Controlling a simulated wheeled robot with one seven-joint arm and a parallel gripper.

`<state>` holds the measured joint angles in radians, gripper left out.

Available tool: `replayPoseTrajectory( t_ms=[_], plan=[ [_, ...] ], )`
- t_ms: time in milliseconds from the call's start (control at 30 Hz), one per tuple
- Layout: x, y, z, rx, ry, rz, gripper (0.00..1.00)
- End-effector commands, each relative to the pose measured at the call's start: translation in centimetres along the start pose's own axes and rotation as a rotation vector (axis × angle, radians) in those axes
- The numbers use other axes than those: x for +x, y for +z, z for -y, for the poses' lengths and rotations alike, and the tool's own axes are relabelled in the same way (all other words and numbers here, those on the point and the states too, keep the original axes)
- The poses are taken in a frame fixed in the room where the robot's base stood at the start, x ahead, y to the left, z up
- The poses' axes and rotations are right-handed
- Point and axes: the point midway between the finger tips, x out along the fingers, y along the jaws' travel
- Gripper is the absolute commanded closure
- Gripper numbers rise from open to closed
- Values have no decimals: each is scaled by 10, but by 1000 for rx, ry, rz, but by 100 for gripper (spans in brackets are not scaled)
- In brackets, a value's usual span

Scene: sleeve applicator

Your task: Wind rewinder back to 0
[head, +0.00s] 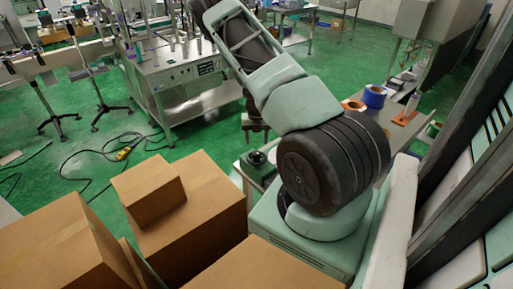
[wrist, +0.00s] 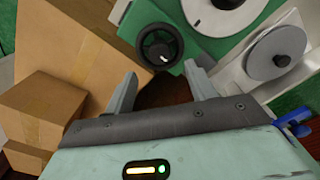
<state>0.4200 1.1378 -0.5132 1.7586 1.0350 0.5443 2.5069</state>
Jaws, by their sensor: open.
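The rewinder (wrist: 122,15) appears in the wrist view as a green-topped unit with a round black dial (wrist: 160,47). The dial has a dark hub with a small white mark at its lower right. In the head view the rewinder (head: 258,172) is a small green unit left of my arm's base, with its black dial (head: 257,158) on top. My gripper (wrist: 162,78) is open and empty. Its two fingers point toward the dial, apart from it as far as I can see. In the head view my gripper (head: 256,132) hangs above the rewinder.
Cardboard boxes (head: 203,218) fill the front left. In the wrist view a white machine with a grey disc (wrist: 275,53) stands right of the rewinder. Blue tape rolls (head: 374,96) sit on a table behind my arm.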

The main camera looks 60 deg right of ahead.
Motion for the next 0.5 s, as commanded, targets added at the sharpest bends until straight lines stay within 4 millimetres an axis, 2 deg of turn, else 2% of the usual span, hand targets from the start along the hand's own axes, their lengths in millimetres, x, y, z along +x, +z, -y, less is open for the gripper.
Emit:
replayPoseTrajectory(
  t_ms=[200, 500],
  plan=[
    [38, -1, 0, 0, 0, -3, 45],
    [63, -1, 0, 0, 1, -1, 45]
  ],
)
